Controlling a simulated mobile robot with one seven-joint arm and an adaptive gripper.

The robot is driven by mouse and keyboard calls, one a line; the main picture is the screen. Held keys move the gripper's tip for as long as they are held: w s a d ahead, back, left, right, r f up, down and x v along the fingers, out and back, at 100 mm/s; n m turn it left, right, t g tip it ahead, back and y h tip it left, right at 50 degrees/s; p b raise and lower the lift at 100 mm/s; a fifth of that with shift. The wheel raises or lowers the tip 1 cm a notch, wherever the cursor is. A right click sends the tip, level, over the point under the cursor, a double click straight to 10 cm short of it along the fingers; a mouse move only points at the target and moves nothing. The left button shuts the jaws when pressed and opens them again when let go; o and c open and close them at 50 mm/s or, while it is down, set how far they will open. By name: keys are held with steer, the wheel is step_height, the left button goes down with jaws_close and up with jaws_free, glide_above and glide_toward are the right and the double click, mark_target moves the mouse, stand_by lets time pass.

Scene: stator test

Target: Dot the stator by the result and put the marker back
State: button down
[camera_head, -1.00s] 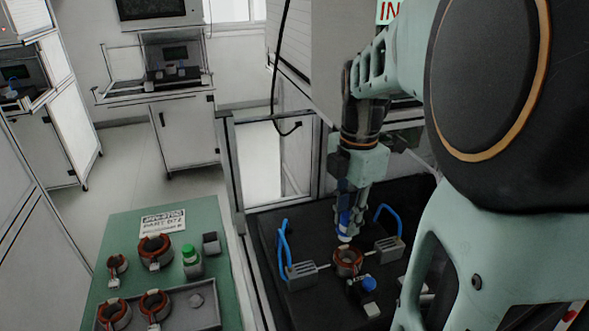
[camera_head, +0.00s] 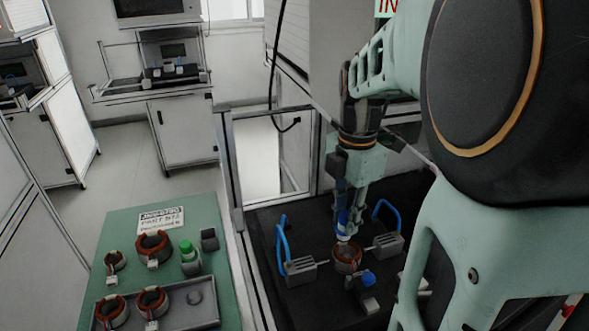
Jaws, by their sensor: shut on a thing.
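My gripper (camera_head: 346,203) points down over the black test bed and is shut on a blue marker (camera_head: 343,222) with a pale lower end. The marker's lower end is right at the top rim of the copper-and-dark stator ring (camera_head: 347,258) on the test bed; I cannot tell whether it touches. The stator sits between two grey blocks with blue hoses, the left block (camera_head: 301,271) and the right block (camera_head: 388,245). A green-capped marker (camera_head: 187,250) stands upright in a grey holder on the green table.
The green table (camera_head: 120,228) at the left carries several other stators, a labelled card (camera_head: 161,218), a small dark block (camera_head: 209,239) and a grey tray (camera_head: 206,316). A blue-topped part (camera_head: 368,279) lies in front of the tested stator. A metal frame post (camera_head: 229,170) stands left of the test bed.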

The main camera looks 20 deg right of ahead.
steer(key=shift+f, duration=0.1)
step_height(320, 180, up, 6)
steer(key=p, duration=0.5)
stand_by(0.8)
